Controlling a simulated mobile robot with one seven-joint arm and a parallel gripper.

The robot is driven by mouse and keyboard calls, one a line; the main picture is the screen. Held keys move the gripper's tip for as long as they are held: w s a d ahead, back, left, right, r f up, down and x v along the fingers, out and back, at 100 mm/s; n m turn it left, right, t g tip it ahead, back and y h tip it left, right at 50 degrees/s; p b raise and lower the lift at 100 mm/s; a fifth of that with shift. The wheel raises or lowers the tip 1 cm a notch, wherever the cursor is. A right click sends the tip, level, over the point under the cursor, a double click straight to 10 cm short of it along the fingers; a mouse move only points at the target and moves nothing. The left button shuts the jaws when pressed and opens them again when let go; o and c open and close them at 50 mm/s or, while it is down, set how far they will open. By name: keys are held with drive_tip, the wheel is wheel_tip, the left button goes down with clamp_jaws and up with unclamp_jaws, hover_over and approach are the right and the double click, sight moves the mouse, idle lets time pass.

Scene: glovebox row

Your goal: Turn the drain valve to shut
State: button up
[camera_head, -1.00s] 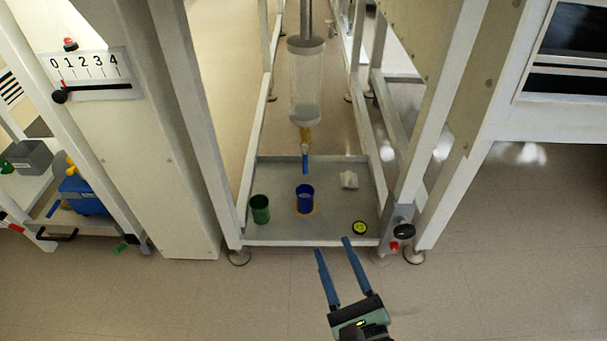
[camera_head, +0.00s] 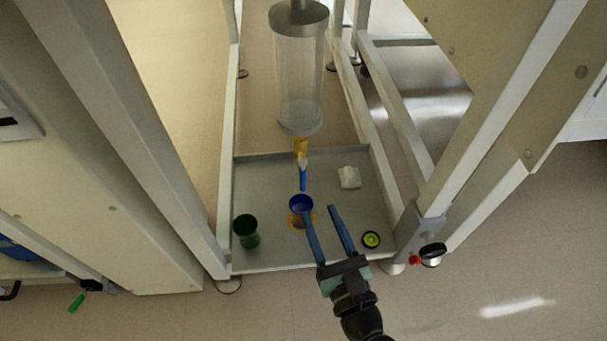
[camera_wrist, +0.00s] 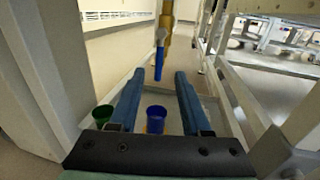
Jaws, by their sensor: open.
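The drain valve is a yellow fitting (camera_head: 301,147) under a clear cylinder (camera_head: 299,85). Its blue lever (camera_head: 303,178) hangs straight down, in line with the fitting. In the wrist view the lever (camera_wrist: 159,64) appears ahead, between and above my fingertips. My gripper (camera_head: 319,209) is open and empty, its two blue fingers over the front part of the tray and apart from the lever. A blue cup (camera_head: 301,203) stands on the tray below the valve, partly hidden by a finger.
A green cup (camera_head: 246,231) stands at the tray's left, a white lump (camera_head: 349,177) at its right and a yellow-black disc (camera_head: 371,239) near the front right. The grey tray (camera_head: 262,170) lies between white frame posts. A black knob (camera_head: 432,254) juts from the right post.

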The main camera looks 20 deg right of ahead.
sight(304, 177)
drive_tip(key=w, duration=0.3)
drive_tip(key=w+b, duration=0.1)
drive_tip(key=w, duration=0.2)
drive_tip(key=w+b, duration=0.1)
drive_tip(key=w, duration=0.3)
drive_tip(key=shift+d, duration=0.4)
clamp_jaws()
drive_tip(key=shift+s, duration=0.1)
idle(0.7)
